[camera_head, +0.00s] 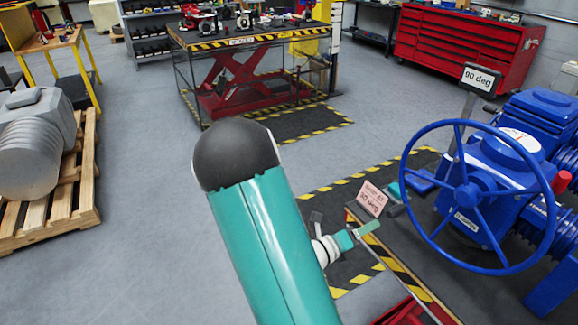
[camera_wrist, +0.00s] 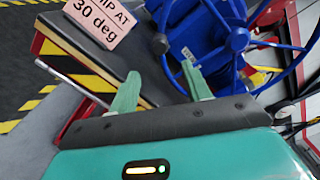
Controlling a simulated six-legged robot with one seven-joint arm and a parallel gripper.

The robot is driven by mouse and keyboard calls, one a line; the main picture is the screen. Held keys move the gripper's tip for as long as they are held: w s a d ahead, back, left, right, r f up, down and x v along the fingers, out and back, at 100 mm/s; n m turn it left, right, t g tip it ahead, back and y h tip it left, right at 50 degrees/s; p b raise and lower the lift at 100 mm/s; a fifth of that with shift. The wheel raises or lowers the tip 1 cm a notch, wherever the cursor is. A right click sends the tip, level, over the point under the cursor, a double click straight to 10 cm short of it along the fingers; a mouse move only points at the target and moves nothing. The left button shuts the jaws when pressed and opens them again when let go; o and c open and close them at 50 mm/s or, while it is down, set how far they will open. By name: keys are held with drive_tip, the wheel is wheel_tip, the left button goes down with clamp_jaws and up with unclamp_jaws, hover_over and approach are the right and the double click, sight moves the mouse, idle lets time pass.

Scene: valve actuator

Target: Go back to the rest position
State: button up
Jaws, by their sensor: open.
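My gripper (camera_head: 362,232) is partly hidden behind my teal arm in the head view. In the wrist view its two green fingers (camera_wrist: 160,82) stand apart with nothing visibly held between them. The blue valve actuator (camera_head: 500,160) with its round blue handwheel (camera_head: 468,195) stands to the right of my gripper in the head view. In the wrist view the blue actuator (camera_wrist: 195,45) lies beyond the fingertips, and I see no contact with it. My arm reaches forward and fills the lower middle of the head view.
A pink sign (camera_head: 372,198) stands close beside my gripper; it also shows in the wrist view (camera_wrist: 98,20), reading "30 deg". A "90 deg" sign (camera_head: 481,78) stands behind the handwheel. A pallet (camera_head: 80,205) holds a grey machine at left. The floor (camera_head: 150,170) between is clear.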

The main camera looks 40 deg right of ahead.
drive_tip(key=a+r+m+t+y, duration=0.2)
drive_tip(key=a+r+m+y, duration=0.4)
drive_tip(key=a+m, duration=0.3)
drive_tip(key=w+a+r+m+t+y, duration=0.1)
drive_tip(key=a+r+m+t+y, duration=0.2)
drive_tip(key=a+r+m+y, duration=0.3)
drive_tip(key=w+a+r+m+t+y, duration=0.1)
drive_tip(key=a+r+m+t+y, duration=0.2)
drive_tip(key=a+m, duration=1)
drive_tip(key=a+r+y, duration=0.2)
drive_tip(key=a+r, duration=0.1)
drive_tip(key=a, duration=0.4)
drive_tip(key=shift+w+a+y, duration=0.15)
drive_tip(key=shift+w+y, duration=0.1)
drive_tip(key=shift+y, duration=0.15)
